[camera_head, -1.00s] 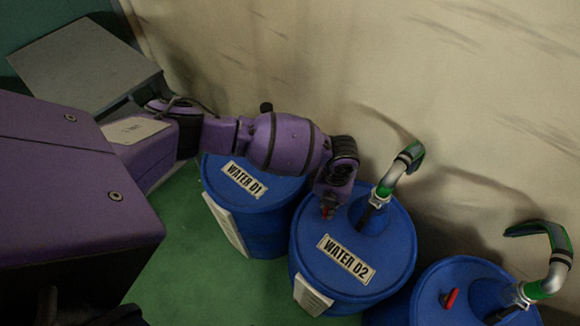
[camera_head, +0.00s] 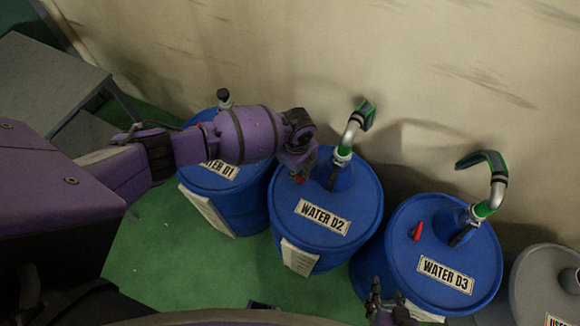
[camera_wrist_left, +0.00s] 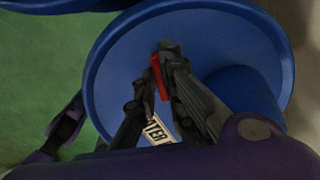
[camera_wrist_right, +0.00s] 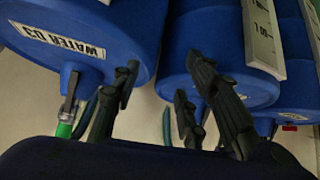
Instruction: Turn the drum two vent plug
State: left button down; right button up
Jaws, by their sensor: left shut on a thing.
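The blue drum labelled WATER D2 (camera_head: 345,235) stands in the middle of the head view, with a curved pipe on its lid. Its red vent plug (camera_wrist_left: 158,77) shows in the left wrist view between my left fingers. My left gripper (camera_head: 299,176) points down at the lid and is shut on the plug; the arm partly hides it in the head view. In the left wrist view its fingertips (camera_wrist_left: 161,58) sit on both sides of the plug. My right gripper (camera_head: 384,303) is at the bottom of the head view, open and empty, with its fingers (camera_wrist_right: 165,85) apart.
The drum WATER D1 (camera_head: 245,213) stands left of drum two, partly under my left arm. The drum WATER D3 (camera_head: 470,250), with a red plug (camera_head: 417,230), stands to its right. A grey drum (camera_head: 540,285) is at the right edge. Green floor (camera_head: 165,265) is clear in front.

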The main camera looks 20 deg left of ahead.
pick_arm(q)
jog(key=n, duration=0.1)
jog(key=n+p, duration=0.1)
jog(key=n, duration=0.2)
jog(key=shift+w+a+r+n, duration=0.15)
jog(key=shift+w+r+n, duration=0.1)
jog(key=shift+r+n, duration=0.15)
jog(key=shift+n+p, duration=0.45)
jog(key=shift+n, duration=0.35)
jog(key=shift+s+f+n+p, duration=0.15)
jog(key=shift+n+p, duration=0.2)
jog(key=shift+n, duration=0.85)
pick_arm(e)
jog(key=shift+w+a+r, duration=0.25)
jog(key=shift+w+r, duration=0.05)
jog(key=shift+r, duration=0.4)
jog(key=shift+w+a+r, duration=0.25)
jog(key=shift+r, duration=0.45)
jog(key=shift+w+r, duration=0.1)
jog(key=shift+w, duration=0.05)
pick_arm(q)
jog(key=c, duration=1.8)
grip_release()
jog(key=shift+s, duration=0.1)
jog(key=shift+c, duration=0.2)
jog(key=shift+s+f, duration=0.1)
pick_arm(e)
jog(key=shift+w+a+r, duration=0.15)
jog(key=shift+w+a, duration=0.1)
jog(key=shift+w, duration=0.1)
